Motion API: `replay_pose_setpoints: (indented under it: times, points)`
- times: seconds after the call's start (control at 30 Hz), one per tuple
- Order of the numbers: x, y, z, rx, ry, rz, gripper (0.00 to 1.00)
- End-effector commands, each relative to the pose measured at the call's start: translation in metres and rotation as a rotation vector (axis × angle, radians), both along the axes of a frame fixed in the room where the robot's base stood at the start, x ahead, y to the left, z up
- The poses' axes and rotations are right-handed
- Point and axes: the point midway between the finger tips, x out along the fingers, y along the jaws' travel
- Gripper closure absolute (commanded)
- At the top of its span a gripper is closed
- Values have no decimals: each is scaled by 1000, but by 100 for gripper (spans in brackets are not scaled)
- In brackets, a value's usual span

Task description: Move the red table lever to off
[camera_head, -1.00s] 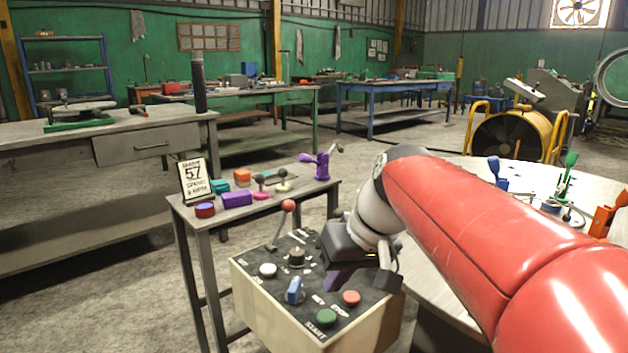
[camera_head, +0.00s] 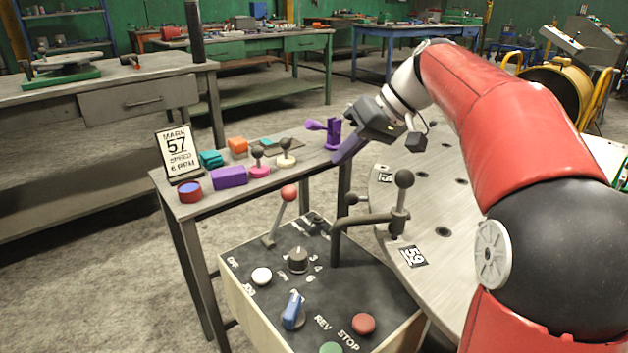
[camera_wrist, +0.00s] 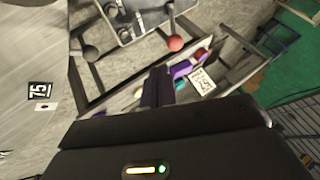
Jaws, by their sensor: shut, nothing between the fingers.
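The red-knobbed lever (camera_head: 278,217) stands at the back left of the black control panel (camera_head: 340,290). Its shaft tilts, with the red ball up and to the right of its base. The red ball (camera_wrist: 175,43) also shows in the wrist view, ahead of the fingers. My gripper (camera_head: 340,157) is shut and empty, with purple fingers pointing down and left. It is beyond the panel, to the right of and behind the lever, apart from it. In the wrist view its fingers (camera_wrist: 157,85) are together.
The panel also carries a black knob (camera_head: 298,260), a white button (camera_head: 262,276), a blue switch (camera_head: 293,310) and a red button (camera_head: 363,324). A black-balled handle (camera_head: 403,180) stands by the round table (camera_head: 460,245). A side table (camera_head: 210,207) holds several small parts and a sign.

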Motion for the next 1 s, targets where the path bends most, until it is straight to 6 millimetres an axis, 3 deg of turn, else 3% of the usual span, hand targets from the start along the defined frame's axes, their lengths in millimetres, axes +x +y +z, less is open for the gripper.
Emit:
replay_pose_setpoints:
  times: [0.17, 0.6, 1.0]
  points:
    - [2, 9, -12, 0, 2, 1, 100]
    - [15, 54, -68, -1, 3, 1, 100]
    - [18, 61, -77, -1, 1, -1, 100]
